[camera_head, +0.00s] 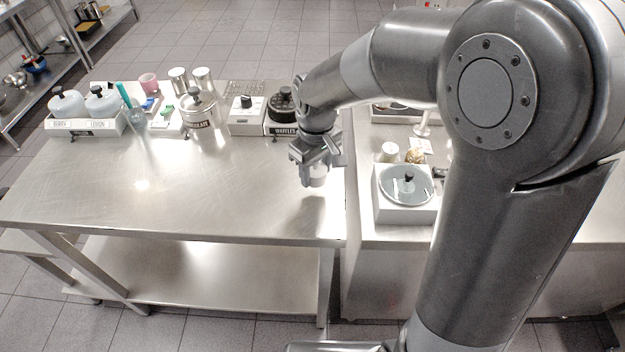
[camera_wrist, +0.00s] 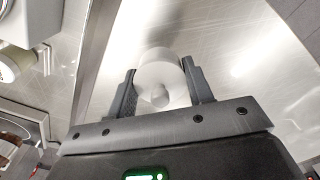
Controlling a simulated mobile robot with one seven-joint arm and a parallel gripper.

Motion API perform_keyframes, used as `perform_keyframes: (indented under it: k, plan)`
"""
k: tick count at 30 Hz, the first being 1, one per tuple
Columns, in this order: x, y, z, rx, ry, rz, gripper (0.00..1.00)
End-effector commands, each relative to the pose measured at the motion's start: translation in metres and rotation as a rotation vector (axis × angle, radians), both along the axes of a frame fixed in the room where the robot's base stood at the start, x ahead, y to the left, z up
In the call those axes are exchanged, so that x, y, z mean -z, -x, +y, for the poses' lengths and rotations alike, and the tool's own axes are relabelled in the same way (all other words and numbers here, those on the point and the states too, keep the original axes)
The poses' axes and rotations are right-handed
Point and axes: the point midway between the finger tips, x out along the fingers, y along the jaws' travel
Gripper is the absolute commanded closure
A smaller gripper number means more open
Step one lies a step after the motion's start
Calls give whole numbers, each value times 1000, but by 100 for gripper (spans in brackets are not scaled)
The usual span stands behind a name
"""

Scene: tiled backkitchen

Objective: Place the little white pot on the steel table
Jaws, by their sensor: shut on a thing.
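The little white pot (camera_wrist: 160,72) is between the two dark fingers of my gripper (camera_wrist: 160,88) in the wrist view. A small round knob shows on its near side. In the head view my gripper (camera_head: 313,172) is over the right end of the steel table (camera_head: 220,190), with the pale pot (camera_head: 314,180) at its tips. The gripper is shut on the pot. Whether the pot's underside touches the table or hangs just above it, I cannot tell. The bare steel top (camera_wrist: 235,45) fills most of the wrist view behind the pot.
Along the table's back edge stand white lidded tubs (camera_head: 103,103), a steel pot (camera_head: 198,108), a white device (camera_head: 247,115) and a black waffle maker (camera_head: 284,105). The middle and front are clear. Right of the table, a counter holds a white box with a round glass lid (camera_head: 405,187).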

Motion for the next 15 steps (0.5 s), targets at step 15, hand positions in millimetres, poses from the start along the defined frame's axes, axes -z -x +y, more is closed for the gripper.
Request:
perform_keyframes:
  k: [15]
  plan:
    - [44, -1, 6, 0, -1, -2, 93]
